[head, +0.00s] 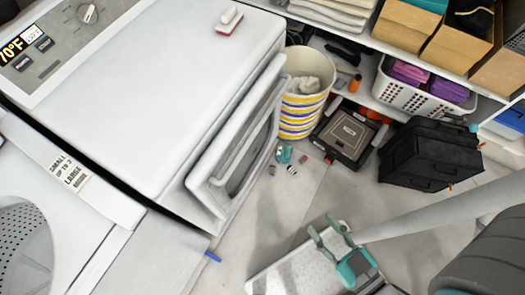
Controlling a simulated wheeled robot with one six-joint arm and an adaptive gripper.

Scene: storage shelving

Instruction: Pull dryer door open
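The white dryer (165,75) fills the upper left of the head view, seen from above. Its door (203,190) is on the front face, toward the right. The door stands slightly out from the body along its top edge; I cannot tell whether it is unlatched. A raised rim or handle on the door (247,143) faces the floor. My gripper (323,226) is below and right of the door, apart from it. Its two teal-grey fingers are spread with nothing between them. The door's lower part is hidden by the steep view.
A striped basket (303,95) stands close to the door's far end. A black case (343,137), a dark toolbox (430,155) and several small items (284,154) lie on the floor. Shelving with a white crate (425,97) is at upper right. Floor before the door is mostly clear.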

